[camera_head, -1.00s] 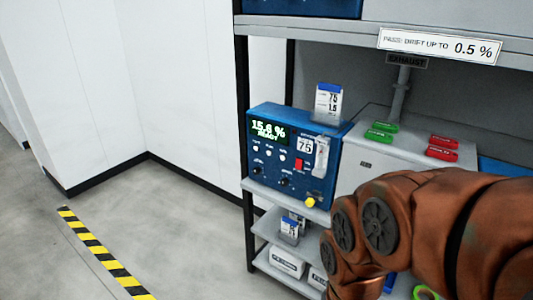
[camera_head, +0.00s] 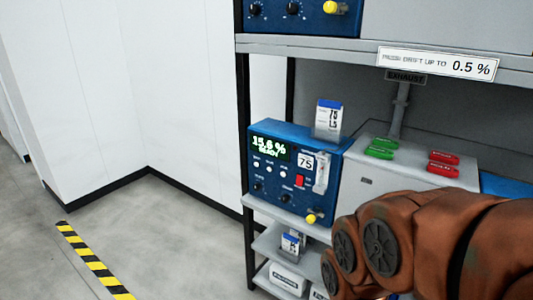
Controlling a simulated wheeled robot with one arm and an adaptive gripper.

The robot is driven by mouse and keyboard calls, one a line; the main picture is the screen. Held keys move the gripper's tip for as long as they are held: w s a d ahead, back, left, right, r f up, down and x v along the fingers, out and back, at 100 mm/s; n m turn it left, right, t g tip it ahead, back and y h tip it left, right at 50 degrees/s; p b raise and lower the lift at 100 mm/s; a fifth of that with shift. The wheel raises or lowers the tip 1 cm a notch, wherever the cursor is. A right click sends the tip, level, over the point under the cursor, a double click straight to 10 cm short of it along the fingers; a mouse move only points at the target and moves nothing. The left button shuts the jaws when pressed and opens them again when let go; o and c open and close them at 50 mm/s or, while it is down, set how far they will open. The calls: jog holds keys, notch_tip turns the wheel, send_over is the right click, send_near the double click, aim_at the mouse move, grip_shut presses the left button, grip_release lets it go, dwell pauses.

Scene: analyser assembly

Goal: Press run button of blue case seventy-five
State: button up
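The blue case seventy-five (camera_head: 275,200) stands on the shelf left of my arm, with its front facing left of centre. Its green display (camera_head: 268,148) reads 15.6 % and a second line that looks like READY. A white label (camera_head: 306,162) shows 75. Below the display is a row of small round white buttons (camera_head: 269,168); their lettering is too small to read. A red switch (camera_head: 300,181), dark knobs (camera_head: 258,187) and a yellow-tipped fitting (camera_head: 311,217) also sit on the front. My brown arm crosses the lower right; my gripper is out of the picture.
A grey box (camera_head: 372,182) right of the case carries green tags (camera_head: 381,148) and red tags (camera_head: 443,164). A card (camera_head: 329,117) stands on the case. Another blue case (camera_head: 275,22) is on the upper shelf. Open floor lies left, with a striped strip (camera_head: 90,258).

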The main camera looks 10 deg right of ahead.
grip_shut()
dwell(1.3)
